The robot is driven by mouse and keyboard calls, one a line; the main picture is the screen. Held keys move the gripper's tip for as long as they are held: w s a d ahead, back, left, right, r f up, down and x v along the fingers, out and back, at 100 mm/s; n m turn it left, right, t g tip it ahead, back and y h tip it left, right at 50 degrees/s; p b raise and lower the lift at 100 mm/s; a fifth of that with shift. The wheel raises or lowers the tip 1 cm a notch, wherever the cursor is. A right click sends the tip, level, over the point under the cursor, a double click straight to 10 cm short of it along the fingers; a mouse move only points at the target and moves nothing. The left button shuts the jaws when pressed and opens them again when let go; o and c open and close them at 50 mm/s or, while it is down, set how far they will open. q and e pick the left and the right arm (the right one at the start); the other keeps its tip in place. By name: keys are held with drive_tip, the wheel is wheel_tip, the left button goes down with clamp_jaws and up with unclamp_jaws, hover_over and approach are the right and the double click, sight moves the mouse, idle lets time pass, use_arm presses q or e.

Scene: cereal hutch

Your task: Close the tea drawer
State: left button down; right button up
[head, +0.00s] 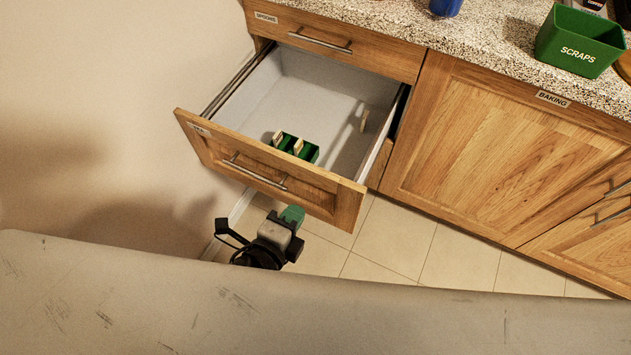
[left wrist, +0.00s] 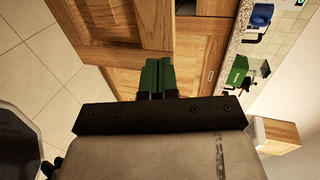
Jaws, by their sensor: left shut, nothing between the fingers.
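The drawer (head: 325,196) below the spoons drawer is pulled well out, with its inside in view. Its wooden front carries a small label, too small to read surely, and a metal bar handle (head: 254,173). My left gripper (head: 293,215) is shut and empty, its green fingertips just in front of the drawer front's lower edge, right of the handle. I cannot tell whether they touch it. In the left wrist view the green fingers (left wrist: 158,76) are together, with a wooden panel close beyond them.
The drawer holds a green divided box (head: 308,153) with pale upright pieces, and a small tan piece (head: 363,121). The spoons drawer (head: 370,54) above is shut. A green scraps bin (head: 577,47) stands on the speckled counter. A bare wall (head: 90,110) lies left; tiled floor (head: 390,236) below is clear.

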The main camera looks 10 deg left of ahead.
sight(320, 177)
use_arm(q)
drive_tip(key=x, duration=0.8)
drive_tip(key=shift+r, duration=0.4)
drive_tip(key=shift+w+d, duration=0.25)
drive_tip(key=shift+w, duration=0.45)
use_arm(e)
drive_tip(key=shift+a+r, duration=0.15)
